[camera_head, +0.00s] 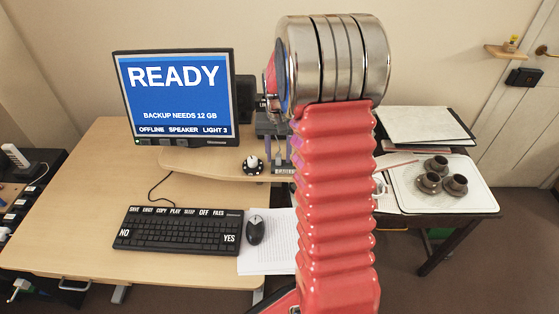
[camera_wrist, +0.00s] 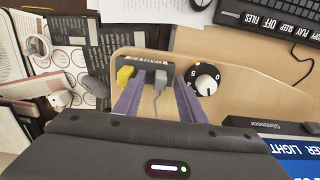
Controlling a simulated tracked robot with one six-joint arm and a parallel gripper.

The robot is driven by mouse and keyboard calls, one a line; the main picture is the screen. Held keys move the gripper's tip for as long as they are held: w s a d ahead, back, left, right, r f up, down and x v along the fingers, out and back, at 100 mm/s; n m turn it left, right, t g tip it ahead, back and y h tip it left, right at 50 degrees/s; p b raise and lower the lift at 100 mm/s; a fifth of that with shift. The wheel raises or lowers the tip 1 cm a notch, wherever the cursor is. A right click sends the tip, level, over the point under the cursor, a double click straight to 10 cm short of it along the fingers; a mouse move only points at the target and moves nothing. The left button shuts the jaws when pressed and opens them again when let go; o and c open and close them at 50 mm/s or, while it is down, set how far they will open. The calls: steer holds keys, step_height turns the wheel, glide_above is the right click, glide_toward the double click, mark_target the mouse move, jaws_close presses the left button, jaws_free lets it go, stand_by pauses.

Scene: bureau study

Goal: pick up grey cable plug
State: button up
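The grey cable plug (camera_wrist: 160,79) sits upright at the dark block with white lettering (camera_wrist: 148,60) in the wrist view, its grey cable running toward me. A yellow plug (camera_wrist: 124,77) stands to its left on the same block. My gripper (camera_wrist: 158,84) is open, with its two purple-grey fingers spread on either side of the grey plug. The left finger lies between the yellow and grey plugs. I cannot tell whether either finger touches anything. In the head view my red arm hides most of this spot; only part of the block (camera_head: 283,170) shows.
A black dial with a white knob (camera_wrist: 205,79) stands close right of the plug. The keyboard (camera_head: 180,230) and mouse (camera_head: 255,230) lie in front. A white tray (camera_head: 405,200) with brown cups stands at right.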

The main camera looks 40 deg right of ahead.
steer(key=shift+f, duration=0.55)
jaws_close()
stand_by(0.4)
